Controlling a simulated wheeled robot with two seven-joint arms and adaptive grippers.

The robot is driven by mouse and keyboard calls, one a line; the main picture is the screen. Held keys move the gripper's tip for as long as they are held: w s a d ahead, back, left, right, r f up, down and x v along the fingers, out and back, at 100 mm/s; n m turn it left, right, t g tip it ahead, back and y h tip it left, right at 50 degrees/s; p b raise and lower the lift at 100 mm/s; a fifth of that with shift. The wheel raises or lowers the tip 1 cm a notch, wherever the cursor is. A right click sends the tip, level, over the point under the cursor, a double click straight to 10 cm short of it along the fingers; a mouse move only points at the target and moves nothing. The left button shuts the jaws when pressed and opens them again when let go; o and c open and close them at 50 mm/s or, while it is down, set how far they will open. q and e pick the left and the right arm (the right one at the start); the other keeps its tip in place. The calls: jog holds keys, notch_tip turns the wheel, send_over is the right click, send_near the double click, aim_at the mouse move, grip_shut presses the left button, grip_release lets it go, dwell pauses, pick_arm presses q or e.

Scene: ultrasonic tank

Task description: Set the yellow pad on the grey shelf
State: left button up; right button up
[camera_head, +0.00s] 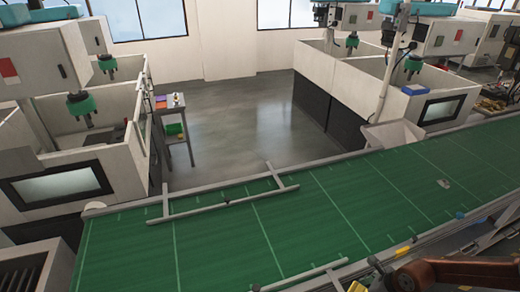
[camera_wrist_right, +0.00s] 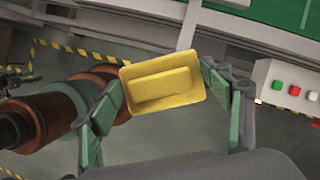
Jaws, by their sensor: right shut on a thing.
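The yellow pad (camera_wrist_right: 162,80) is a shallow yellow piece with a raised rim, seen in the right wrist view. My right gripper (camera_wrist_right: 165,88) is shut on it, with green fingers at its left and right sides. The pad is held in the air and tilted a little. A small grey shelf (camera_head: 172,112) stands on the floor in the head view, left of the middle, beyond the green conveyor. Small coloured things sit on its top, and a green one sits lower. I cannot tell whether this is the task's shelf. My left gripper is in neither view.
The green conveyor (camera_head: 330,215) crosses the front, with grey rails (camera_head: 222,202). White machine enclosures (camera_head: 75,150) stand at left and right. The floor (camera_head: 235,115) between them is clear. A control box with buttons (camera_wrist_right: 285,85) is at the right of the wrist view.

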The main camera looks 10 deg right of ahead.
jog(key=shift+w+f, duration=0.2)
jog(key=shift+f, duration=0.2)
jog(key=w+a+f+n+g+y+b, duration=0.2)
jog(key=w+a+f+n+g+b, duration=0.3)
jog(key=a+f+n+b, duration=0.55)
jog(key=w+a+r+n+g+h+b, duration=0.1)
jog(key=w+a+r+n+h+b, duration=0.1)
jog(key=a+n, duration=0.3)
jog(key=w+a+r+n+g+h+b, duration=0.2)
jog(key=a+n, duration=0.4)
jog(key=n, duration=0.7)
jog(key=shift+a+r+n+b, duration=0.25)
jog(key=shift+r+n+b, duration=0.1)
jog(key=shift+r+b, duration=0.1)
